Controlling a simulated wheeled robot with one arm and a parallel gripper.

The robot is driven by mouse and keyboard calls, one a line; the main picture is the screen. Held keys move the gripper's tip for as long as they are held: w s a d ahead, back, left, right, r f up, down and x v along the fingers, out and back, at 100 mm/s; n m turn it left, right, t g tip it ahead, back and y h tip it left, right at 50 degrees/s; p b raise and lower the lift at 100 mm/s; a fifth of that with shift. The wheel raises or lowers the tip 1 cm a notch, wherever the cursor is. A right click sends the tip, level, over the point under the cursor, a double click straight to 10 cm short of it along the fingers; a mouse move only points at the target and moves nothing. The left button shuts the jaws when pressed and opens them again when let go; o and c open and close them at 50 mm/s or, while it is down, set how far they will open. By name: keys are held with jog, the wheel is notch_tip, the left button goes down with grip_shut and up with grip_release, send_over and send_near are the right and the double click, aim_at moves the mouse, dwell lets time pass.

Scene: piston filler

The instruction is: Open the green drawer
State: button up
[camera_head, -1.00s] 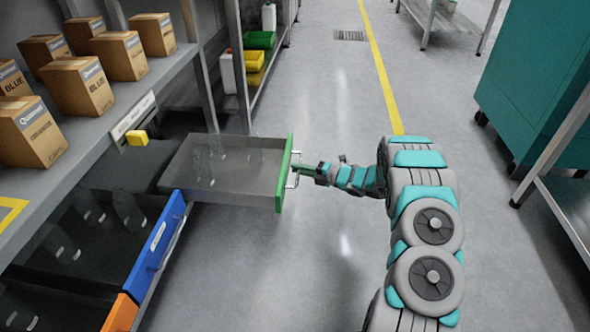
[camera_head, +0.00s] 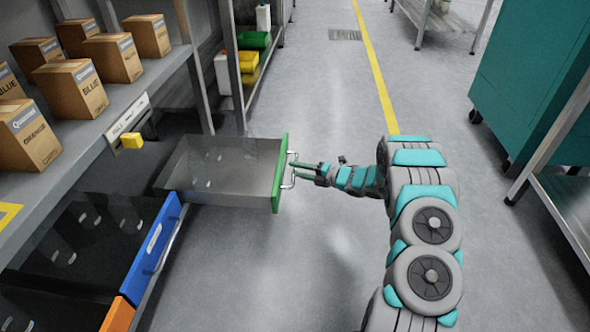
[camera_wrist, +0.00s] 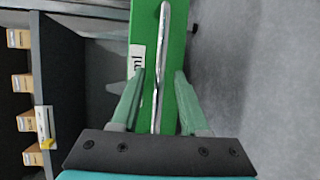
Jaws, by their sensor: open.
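The green drawer is pulled well out from the shelf unit, with its green front (camera_head: 280,172) facing right and its grey, see-through-looking bin behind it. Its silver handle (camera_head: 291,171) stands out from the front. My gripper (camera_head: 300,170) is at the handle from the right, with its jaws open. In the wrist view the gripper's two fingers (camera_wrist: 157,100) stand apart on either side of the handle bar (camera_wrist: 163,60), with a gap on each side. The green front (camera_wrist: 140,30) fills the view behind the bar, with a white label on it.
A blue-fronted drawer (camera_head: 152,245) and an orange-fronted one (camera_head: 119,315) are nearer, at lower left. Cardboard boxes (camera_head: 75,87) stand on the shelf above. A teal cabinet (camera_head: 530,80) stands at right. The floor between is free.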

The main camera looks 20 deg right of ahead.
jog(key=v, duration=0.6)
jog(key=shift+s+d, duration=0.2)
jog(key=shift+r, duration=0.1)
